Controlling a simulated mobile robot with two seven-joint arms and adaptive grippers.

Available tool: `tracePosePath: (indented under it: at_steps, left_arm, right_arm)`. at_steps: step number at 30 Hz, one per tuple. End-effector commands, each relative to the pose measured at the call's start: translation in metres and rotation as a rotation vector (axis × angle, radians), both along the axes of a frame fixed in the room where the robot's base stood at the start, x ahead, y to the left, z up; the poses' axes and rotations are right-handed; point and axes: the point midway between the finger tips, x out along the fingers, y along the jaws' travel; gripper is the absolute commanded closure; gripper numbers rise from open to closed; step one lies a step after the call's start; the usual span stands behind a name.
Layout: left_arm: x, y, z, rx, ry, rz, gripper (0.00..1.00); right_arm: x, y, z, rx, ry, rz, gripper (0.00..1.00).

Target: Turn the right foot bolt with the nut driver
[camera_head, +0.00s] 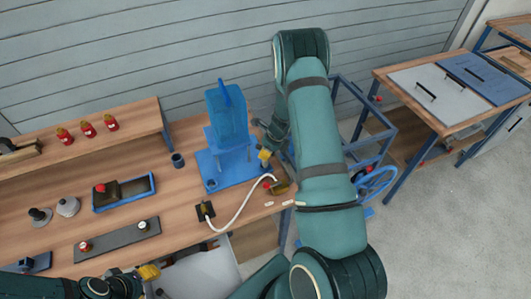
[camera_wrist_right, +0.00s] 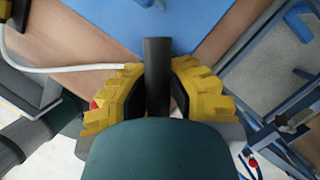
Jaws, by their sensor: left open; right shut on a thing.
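A blue machine (camera_head: 228,118) stands on a blue base plate (camera_head: 240,174) at the back of the wooden bench. A dark round foot bolt (camera_head: 211,184) shows at the plate's front left corner. I cannot make out the right foot bolt; my right arm and gripper are close to that side. My right gripper (camera_head: 264,156) is at the plate's right edge, shut on a dark shaft, the nut driver (camera_wrist_right: 157,75), which also shows in the right wrist view between yellow fingers. Its tip points toward the blue plate. My left gripper (camera_head: 149,273) is open and empty at the bench's front edge.
A white cable (camera_head: 243,207) runs from a black socket plate (camera_head: 206,212) to a red-topped box (camera_head: 279,187) near my right gripper. A blue tray (camera_head: 124,192), a grey strip (camera_head: 117,240) and a dark cup (camera_head: 178,160) lie left. A blue frame (camera_head: 376,150) stands right.

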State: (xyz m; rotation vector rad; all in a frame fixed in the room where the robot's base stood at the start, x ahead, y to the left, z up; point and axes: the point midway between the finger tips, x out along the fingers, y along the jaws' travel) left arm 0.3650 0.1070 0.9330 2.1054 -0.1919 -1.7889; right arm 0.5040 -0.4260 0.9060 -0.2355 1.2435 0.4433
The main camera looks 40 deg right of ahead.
Motion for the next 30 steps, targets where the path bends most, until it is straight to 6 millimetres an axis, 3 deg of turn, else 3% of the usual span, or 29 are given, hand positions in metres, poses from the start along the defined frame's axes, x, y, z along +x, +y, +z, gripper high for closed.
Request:
tracePosePath:
  at_steps: [18,30]
  left_arm:
    - [0.0,0.0,-0.046,0.0,0.0,0.0,0.54]
    - [0.0,0.0,-0.051,0.0,0.0,0.0,0.54]
  right_arm:
    - [0.001,0.003,-0.003,0.001,0.0,-1.161,1.0]
    - [0.001,0.003,0.0,-0.002,0.0,-1.94,1.0]
